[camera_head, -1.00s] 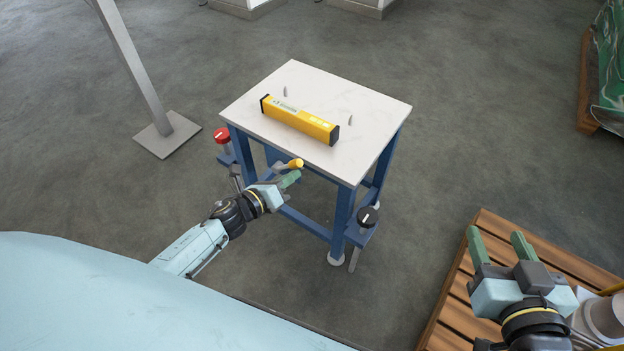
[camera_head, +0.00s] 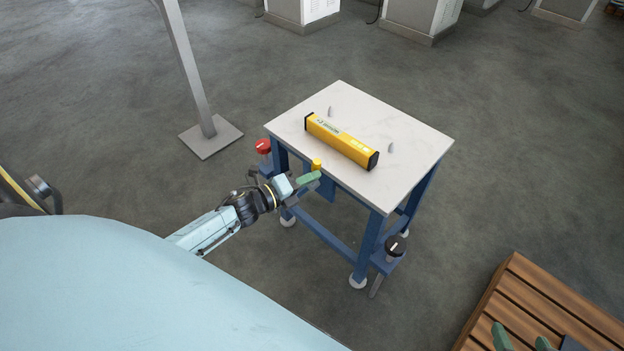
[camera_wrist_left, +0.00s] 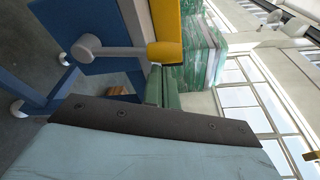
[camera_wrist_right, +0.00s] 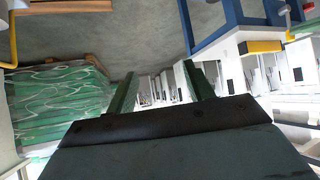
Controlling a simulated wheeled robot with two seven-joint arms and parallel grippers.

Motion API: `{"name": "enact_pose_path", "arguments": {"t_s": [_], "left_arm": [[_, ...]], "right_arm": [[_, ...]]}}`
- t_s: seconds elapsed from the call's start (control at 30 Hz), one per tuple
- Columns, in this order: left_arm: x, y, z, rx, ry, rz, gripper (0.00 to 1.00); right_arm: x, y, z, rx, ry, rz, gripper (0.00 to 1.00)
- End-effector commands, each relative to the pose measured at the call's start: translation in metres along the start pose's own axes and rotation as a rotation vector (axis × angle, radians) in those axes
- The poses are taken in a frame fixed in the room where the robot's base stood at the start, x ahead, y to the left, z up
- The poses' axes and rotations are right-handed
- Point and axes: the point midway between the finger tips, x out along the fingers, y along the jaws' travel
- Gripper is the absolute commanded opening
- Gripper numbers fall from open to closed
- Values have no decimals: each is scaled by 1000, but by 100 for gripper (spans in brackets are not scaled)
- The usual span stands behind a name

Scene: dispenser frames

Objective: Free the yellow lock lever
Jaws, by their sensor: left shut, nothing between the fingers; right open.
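The lock lever has a yellow grip (camera_head: 316,164) and stands roughly upright at the table's near edge. In the left wrist view its yellow grip (camera_wrist_left: 165,18) joins a grey arm (camera_wrist_left: 115,51) running to a round pivot. My left gripper (camera_head: 311,177) is shut and empty, its green fingertips right beside the grip. In the left wrist view the fingers (camera_wrist_left: 161,84) end close to the grip; I cannot tell whether they touch. My right gripper (camera_head: 522,338) is open and empty at the bottom right, partly cut off. Its spread fingers show in the right wrist view (camera_wrist_right: 163,85).
A red knob (camera_head: 263,146) and a black knob (camera_head: 396,245) sit at the frame's corners. A wooden pallet (camera_head: 540,305) lies at the right; a post (camera_head: 190,75) stands left.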

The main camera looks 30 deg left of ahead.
Motion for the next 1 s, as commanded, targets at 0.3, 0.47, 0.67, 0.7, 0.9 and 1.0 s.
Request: {"name": "enact_pose_path", "arguments": {"t_s": [0.3,0.47,0.67,0.7,0.9,1.0], "left_arm": [[0,0,1,1,-1,0,0],[0,0,2,2,-1,1,0],[1,-1,-10,-2,2,-1,0],[1,-2,-16,-2,4,-2,0],[-11,-4,-39,2,12,-1,0],[-28,-4,-39,1,12,-1,0]], "right_arm": [[0,0,1,0,-3,0,52],[0,0,1,0,-3,0,52],[0,0,1,0,-3,0,52],[0,0,1,0,-4,0,52],[-4,3,10,2,-68,6,52],[-11,7,33,6,-194,17,52]]}}
